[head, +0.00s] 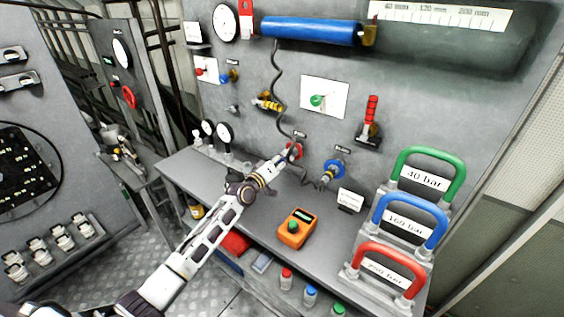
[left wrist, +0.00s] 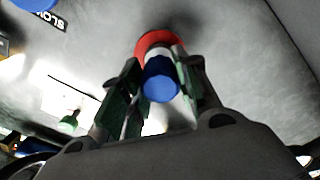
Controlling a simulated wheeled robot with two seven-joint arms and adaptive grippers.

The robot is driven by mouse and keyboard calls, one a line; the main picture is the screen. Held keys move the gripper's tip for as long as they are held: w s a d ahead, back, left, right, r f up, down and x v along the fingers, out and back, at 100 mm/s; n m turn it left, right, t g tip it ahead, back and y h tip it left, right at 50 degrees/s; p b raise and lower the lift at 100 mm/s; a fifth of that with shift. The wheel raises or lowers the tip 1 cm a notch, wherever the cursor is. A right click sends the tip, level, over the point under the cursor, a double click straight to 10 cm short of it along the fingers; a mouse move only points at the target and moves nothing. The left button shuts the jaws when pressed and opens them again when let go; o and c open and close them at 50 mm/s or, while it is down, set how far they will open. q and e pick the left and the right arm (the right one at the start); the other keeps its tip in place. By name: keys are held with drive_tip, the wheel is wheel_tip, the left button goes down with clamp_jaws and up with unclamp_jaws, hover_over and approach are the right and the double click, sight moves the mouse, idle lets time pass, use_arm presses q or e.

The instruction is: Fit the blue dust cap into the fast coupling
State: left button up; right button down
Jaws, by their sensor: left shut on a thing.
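In the head view my left gripper (head: 283,160) reaches across the bench to the red-ringed coupling (head: 296,150) on the grey panel. In the left wrist view its two fingers (left wrist: 155,90) are closed on the sides of the blue dust cap (left wrist: 162,85). The cap's round blue end faces the camera, with a pale collar behind it. The red ring (left wrist: 157,40) lies directly behind them, roughly in line. Whether the cap sits in the coupling or just before it, I cannot tell. In the head view the gripper hides the cap. My right gripper is not in view.
A blue-ringed coupling (head: 334,168) is close on the right. A black hose (head: 277,85) hangs down beside the gripper. An orange meter (head: 297,229) and a handled 160 bar block (head: 409,222) stand on the bench (head: 262,218). Gauges (head: 224,133) stand to the left.

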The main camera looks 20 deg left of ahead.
use_arm(q)
drive_tip(key=shift+b+x, duration=0.35)
drive_tip(key=shift+x, duration=0.5)
idle(0.4)
drive_tip(key=o, duration=1.1)
drive_tip(key=shift+o, duration=0.2)
drive_tip(key=v, duration=1.2)
idle(0.8)
